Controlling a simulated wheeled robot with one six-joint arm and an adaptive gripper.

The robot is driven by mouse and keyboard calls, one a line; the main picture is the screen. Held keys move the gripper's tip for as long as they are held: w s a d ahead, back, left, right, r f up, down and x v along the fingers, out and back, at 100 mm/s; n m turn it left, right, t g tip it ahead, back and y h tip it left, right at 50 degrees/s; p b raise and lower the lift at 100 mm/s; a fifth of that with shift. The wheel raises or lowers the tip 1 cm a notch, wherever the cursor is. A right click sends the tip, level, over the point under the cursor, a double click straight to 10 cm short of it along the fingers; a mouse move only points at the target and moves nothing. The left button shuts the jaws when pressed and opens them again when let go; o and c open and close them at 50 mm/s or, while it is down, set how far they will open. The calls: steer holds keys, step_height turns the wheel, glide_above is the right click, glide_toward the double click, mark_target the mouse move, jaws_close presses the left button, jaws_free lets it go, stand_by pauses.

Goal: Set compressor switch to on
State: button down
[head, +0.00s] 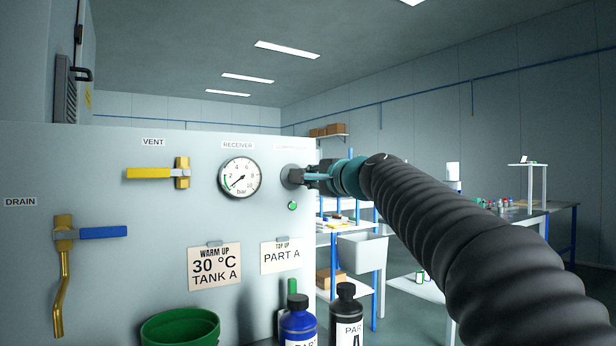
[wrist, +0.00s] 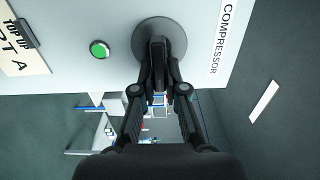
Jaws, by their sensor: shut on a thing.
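The compressor switch is a round grey dial plate on the panel's right side, in the head view (head: 287,180) and in the wrist view (wrist: 177,32). A COMPRESSOR label (wrist: 221,36) is beside it in the wrist view. My gripper (head: 306,177) reaches it from the right in the head view. In the wrist view my gripper (wrist: 158,50) is shut on the switch's dark handle in the middle of the plate. The fingers hide most of the handle, so I cannot tell its setting. A green round lamp (head: 292,206) is just below the switch, also in the wrist view (wrist: 99,49).
The panel (head: 120,240) also bears a pressure gauge (head: 240,178), a yellow vent valve (head: 150,173) and a blue-handled drain valve (head: 102,232). A green bowl (head: 180,328), a blue bottle (head: 298,322) and a black bottle (head: 346,312) stand in front, low down.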

stand_by(0.4)
steer(key=c, duration=1.2)
jaws_free()
steer(key=shift+s+d, duration=0.1)
steer(key=v, duration=1.1)
steer(key=shift+s+d, duration=0.25)
steer(key=shift+f, duration=0.15)
steer(key=s+d+f+n+g+h, duration=0.3)
steer(key=s+f, duration=0.6)
steer(key=f, duration=0.5)
steer(key=s+d+f+n+g+h, duration=0.3)
steer(key=s+f, duration=0.7)
steer(key=f, duration=0.5)
steer(key=s+d+f+n+g+h, duration=0.3)
steer(key=s+f, duration=0.7)
steer(key=f, duration=0.4)
steer(key=shift+d+f+n+h, duration=0.35)
steer(key=shift+d+n+h, duration=0.15)
steer(key=shift+d+n, duration=0.65)
